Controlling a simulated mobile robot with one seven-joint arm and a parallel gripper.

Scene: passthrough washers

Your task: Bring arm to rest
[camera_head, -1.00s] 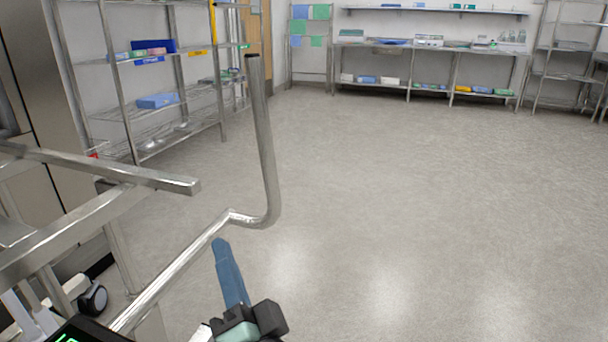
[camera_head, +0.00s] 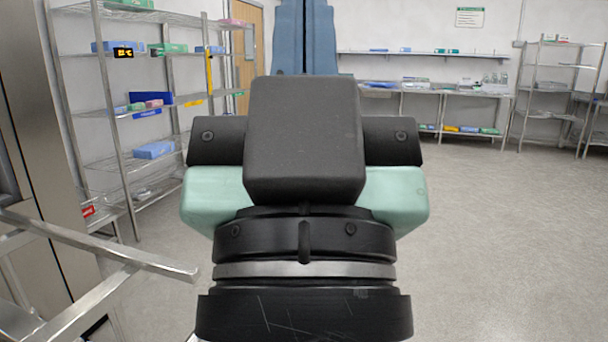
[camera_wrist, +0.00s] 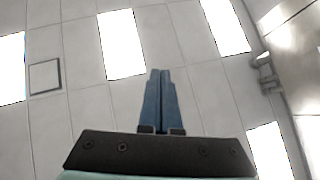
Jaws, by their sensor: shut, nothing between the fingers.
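My gripper (camera_head: 304,40) stands upright close in front of the head camera, its blue fingers pointing up. Its black and pale green body fills the middle of that view and hides part of the back wall and floor. In the wrist view my gripper (camera_wrist: 160,88) shows two blue fingers side by side, shut with nothing between them. Behind them is the ceiling, so the wrist camera faces upward.
A metal rail frame (camera_head: 110,262) stands at the lower left, near a steel cabinet (camera_head: 40,150). Wire shelving (camera_head: 125,165) with boxes is behind it. A long bench (camera_head: 455,93) lines the back wall, with another rack (camera_head: 545,90) at right. The floor (camera_head: 490,240) on the right is clear.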

